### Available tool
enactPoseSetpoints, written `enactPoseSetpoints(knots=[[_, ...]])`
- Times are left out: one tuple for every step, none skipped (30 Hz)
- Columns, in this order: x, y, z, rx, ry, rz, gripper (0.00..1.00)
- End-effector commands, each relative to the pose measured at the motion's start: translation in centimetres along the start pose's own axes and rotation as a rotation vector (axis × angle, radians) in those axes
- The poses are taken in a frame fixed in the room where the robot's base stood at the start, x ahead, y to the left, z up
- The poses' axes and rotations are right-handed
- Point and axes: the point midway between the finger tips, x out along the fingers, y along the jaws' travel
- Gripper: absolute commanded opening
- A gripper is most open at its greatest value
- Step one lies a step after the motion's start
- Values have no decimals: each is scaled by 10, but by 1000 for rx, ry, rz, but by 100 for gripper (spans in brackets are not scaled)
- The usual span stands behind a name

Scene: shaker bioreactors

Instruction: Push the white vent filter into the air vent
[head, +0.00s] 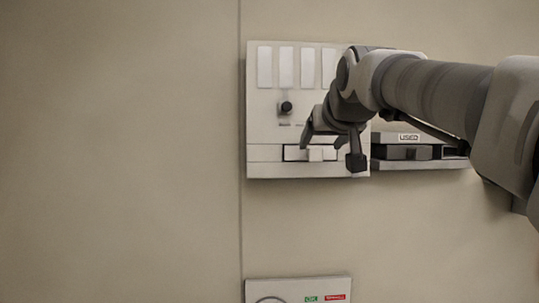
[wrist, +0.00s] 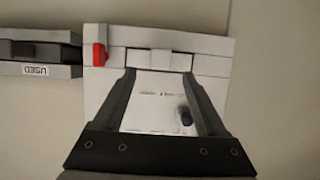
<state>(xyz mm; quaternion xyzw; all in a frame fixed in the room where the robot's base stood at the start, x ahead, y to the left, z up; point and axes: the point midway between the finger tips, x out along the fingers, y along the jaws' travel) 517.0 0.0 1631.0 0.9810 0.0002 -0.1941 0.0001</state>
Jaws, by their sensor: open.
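A pale wall panel (head: 265,110) has a recessed white slot (head: 293,153) low on its face, with a small white block (head: 316,154) at the slot's middle. The slot (wrist: 185,62) and block (wrist: 157,60) also show in the wrist view. I cannot tell whether the block is the vent filter or the slot the air vent. My gripper (head: 331,150) is open in front of the panel. In the wrist view its fingertips (wrist: 159,78) are spread to either side below the block, with nothing between them. I cannot tell whether they touch the panel.
A black knob (head: 285,107) sits under several white strips on the panel. A red part (wrist: 100,54) is at the panel's edge. A dark tray labelled USED (head: 409,137) is to the right. Another panel (head: 300,290) lies below. The left wall is bare.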

Motion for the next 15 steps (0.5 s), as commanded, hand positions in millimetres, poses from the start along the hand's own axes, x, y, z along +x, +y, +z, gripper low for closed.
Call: enactPoseSetpoints(knots=[[-14, 0, 1, 0, 5, 0, 74], [-22, 0, 1, 0, 5, 0, 74], [-32, 0, 1, 0, 5, 0, 74], [-39, 0, 0, 0, 5, 0, 74], [-46, 0, 1, 0, 5, 0, 74], [-55, 0, 1, 0, 5, 0, 74], [-62, 0, 0, 0, 4, 0, 74], [-68, 0, 0, 0, 5, 0, 74], [-76, 0, 0, 0, 3, 0, 74], [-81, 0, 0, 0, 4, 0, 74], [-86, 0, 0, 0, 4, 0, 74], [-91, 0, 0, 0, 2, 0, 74], [-94, 0, 0, 0, 2, 0, 74], [-98, 0, 0, 0, 2, 0, 74], [-101, 0, 0, 0, 1, 0, 74]])
